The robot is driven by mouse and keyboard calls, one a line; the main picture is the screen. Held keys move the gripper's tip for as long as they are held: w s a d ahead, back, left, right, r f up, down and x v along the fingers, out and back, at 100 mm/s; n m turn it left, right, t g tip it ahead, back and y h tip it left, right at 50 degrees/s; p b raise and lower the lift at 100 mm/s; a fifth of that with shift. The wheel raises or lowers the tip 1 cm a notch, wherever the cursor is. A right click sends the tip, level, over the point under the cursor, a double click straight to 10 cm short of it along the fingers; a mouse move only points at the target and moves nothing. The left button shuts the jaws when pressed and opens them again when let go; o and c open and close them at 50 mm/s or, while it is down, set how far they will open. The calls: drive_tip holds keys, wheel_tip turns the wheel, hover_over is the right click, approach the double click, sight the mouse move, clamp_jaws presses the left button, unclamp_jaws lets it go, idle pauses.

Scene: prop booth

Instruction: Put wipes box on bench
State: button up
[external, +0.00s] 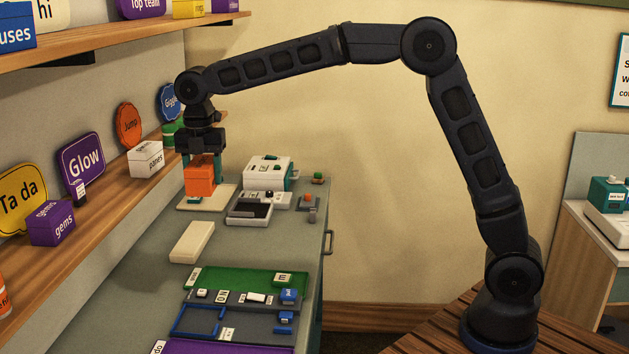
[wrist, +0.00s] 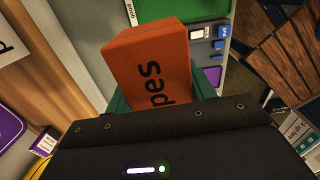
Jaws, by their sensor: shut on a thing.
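The wipes box (external: 199,181) is an orange block held upright below my gripper (external: 202,160), over the cream board at the far end of the bench (external: 240,246). My gripper is shut on it. In the wrist view the orange box (wrist: 150,62) fills the middle, with dark letters "pes" on its side. The teal fingers show beside it there. The bench is a long grey-green surface. I cannot tell whether the box touches the board below it.
A white machine (external: 268,172) and a grey tray device (external: 249,208) stand right of the box. A cream block (external: 192,242) lies nearer, then a green board (external: 245,282). A wooden shelf (external: 110,212) with boxes and signs runs along the left. Bare bench lies around the cream block.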

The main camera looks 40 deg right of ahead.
hover_over(249, 259)
wheel_tip(249, 259, down, 11)
drive_tip(key=shift+m, duration=0.3)
wheel_tip(249, 259, down, 20)
drive_tip(key=shift+f, duration=0.1)
drive_tip(key=shift+f, duration=0.1)
drive_tip(key=o, duration=1.1)
wheel_tip(249, 259, up, 12)
drive_tip(key=shift+r, duration=0.2)
